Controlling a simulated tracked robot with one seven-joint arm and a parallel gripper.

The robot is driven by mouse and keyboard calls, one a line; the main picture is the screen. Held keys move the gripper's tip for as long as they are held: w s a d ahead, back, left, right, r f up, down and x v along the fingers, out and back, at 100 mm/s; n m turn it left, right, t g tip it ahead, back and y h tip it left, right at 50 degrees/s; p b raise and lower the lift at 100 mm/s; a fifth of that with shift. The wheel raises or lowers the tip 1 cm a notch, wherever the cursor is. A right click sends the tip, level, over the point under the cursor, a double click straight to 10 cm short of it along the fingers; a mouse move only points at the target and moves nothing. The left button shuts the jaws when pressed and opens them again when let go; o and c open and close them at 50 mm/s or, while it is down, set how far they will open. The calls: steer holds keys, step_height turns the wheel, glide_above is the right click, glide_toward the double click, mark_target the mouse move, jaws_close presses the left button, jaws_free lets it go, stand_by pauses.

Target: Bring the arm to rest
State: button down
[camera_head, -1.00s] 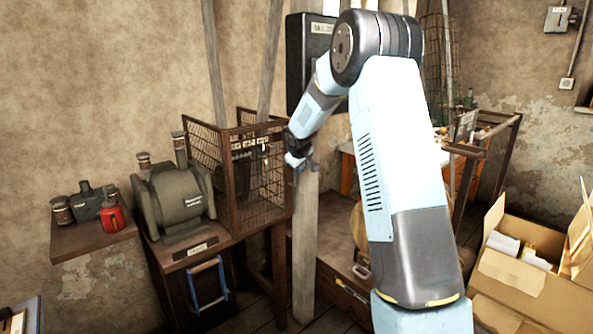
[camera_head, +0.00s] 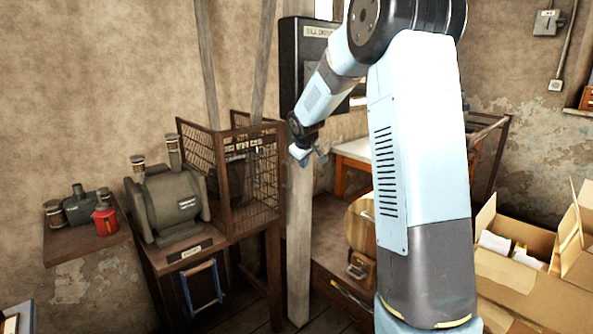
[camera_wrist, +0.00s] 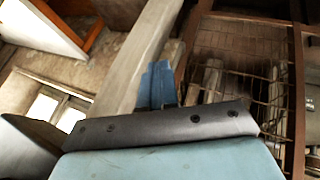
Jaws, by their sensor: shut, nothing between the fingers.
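My gripper (camera_head: 309,155) hangs at the end of my bent arm, in front of the wooden post and right of the wire cage. It is shut and empty. My arm stands tall through the right middle of the head view, its upper elbow cut off by the top edge. In the wrist view my gripper (camera_wrist: 159,84) shows as a small blue shape beyond a dark edge, with the pale post and the wire mesh behind it. I cannot tell the exact gap between my gripper and the post.
A wire cage (camera_head: 250,180) and a green-grey machine (camera_head: 170,205) stand on a bench at left. A shelf (camera_head: 85,243) holds a red can (camera_head: 106,220). A wooden post (camera_head: 299,250) rises near my gripper. Cardboard boxes (camera_head: 515,285) stand at right. A dark cabinet (camera_head: 300,60) hangs behind.

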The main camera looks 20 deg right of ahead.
steer(key=s+a+r+m, duration=0.2)
steer(key=s+r, duration=0.3)
steer(key=s, duration=0.6)
steer(key=s+a+r+m, duration=0.1)
steer(key=s+a+r, duration=0.1)
steer(key=s+r, duration=0.65)
steer(key=s+a+f+m+y, duration=0.1)
steer(key=s+f, duration=0.1)
steer(key=s, duration=1.1)
steer(key=s+a+f+m+g+y, duration=0.1)
steer(key=s+a+f+m, duration=0.1)
steer(key=s, duration=1.2)
steer(key=shift+f+g, duration=0.3)
steer(key=shift+f, duration=0.3)
